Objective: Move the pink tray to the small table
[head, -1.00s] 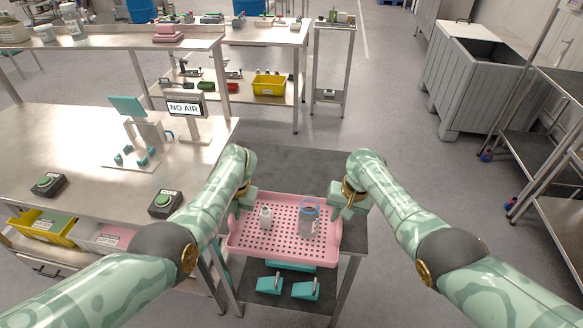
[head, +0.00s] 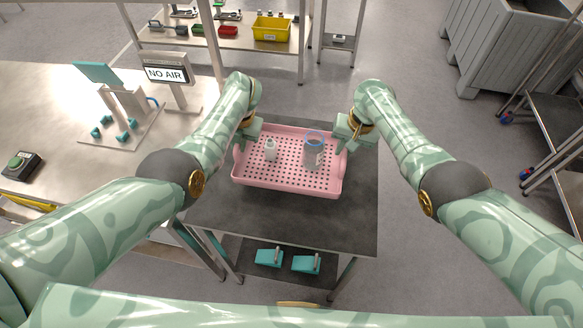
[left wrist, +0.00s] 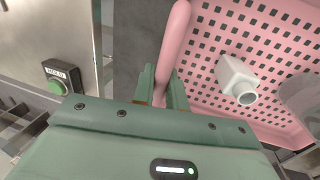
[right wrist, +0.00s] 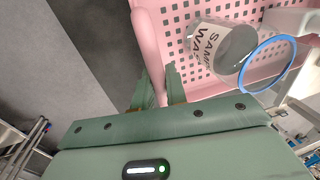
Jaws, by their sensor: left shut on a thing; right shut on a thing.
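The pink tray (head: 285,182) is a perforated tray with raised end handles, over the small dark-topped table (head: 350,222). I cannot tell whether it touches the top. In it stand a small white bottle (head: 270,152) and a clear jar with a blue rim (head: 314,152). My left gripper (head: 247,134) is shut on the tray's left handle, which runs between its fingers in the left wrist view (left wrist: 168,70). My right gripper (head: 349,138) is shut on the right handle, as the right wrist view (right wrist: 150,75) shows. The jar's label is partly readable.
Two teal pedals (head: 270,257) lie below the small table. A grey bin (head: 505,50) and a steel rack stand at the right.

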